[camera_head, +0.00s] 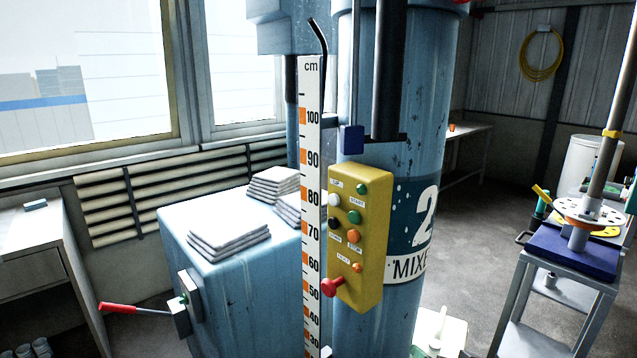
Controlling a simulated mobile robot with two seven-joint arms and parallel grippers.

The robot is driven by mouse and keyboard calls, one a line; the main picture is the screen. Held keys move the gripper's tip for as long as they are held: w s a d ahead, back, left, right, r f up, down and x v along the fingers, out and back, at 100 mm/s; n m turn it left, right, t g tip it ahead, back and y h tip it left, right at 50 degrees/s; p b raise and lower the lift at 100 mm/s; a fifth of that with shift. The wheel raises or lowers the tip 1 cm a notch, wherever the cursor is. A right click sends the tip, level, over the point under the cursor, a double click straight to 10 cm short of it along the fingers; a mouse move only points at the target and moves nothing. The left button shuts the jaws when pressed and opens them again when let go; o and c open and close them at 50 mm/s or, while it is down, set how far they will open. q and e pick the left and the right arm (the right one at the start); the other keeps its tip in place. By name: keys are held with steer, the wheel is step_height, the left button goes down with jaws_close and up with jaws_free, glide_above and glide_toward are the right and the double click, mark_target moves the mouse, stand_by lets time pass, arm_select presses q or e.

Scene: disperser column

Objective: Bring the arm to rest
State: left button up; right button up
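Neither of my grippers shows in the head view, and no part of my arms can be made out for sure. The blue mixer column (385,90) marked "2 MIXE…" stands in the middle. A yellow control box (362,240) with several coloured buttons is fixed to its front. A red mushroom knob (331,287) sticks out at the box's lower left. An upright white and orange centimetre scale (312,180) stands just left of the box.
A blue cabinet (255,290) carries folded cloths (228,238); a red-handled lever (119,308) sticks out at its left. A desk (40,240) stands far left. A metal stand (515,300) with a blue top stands right.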

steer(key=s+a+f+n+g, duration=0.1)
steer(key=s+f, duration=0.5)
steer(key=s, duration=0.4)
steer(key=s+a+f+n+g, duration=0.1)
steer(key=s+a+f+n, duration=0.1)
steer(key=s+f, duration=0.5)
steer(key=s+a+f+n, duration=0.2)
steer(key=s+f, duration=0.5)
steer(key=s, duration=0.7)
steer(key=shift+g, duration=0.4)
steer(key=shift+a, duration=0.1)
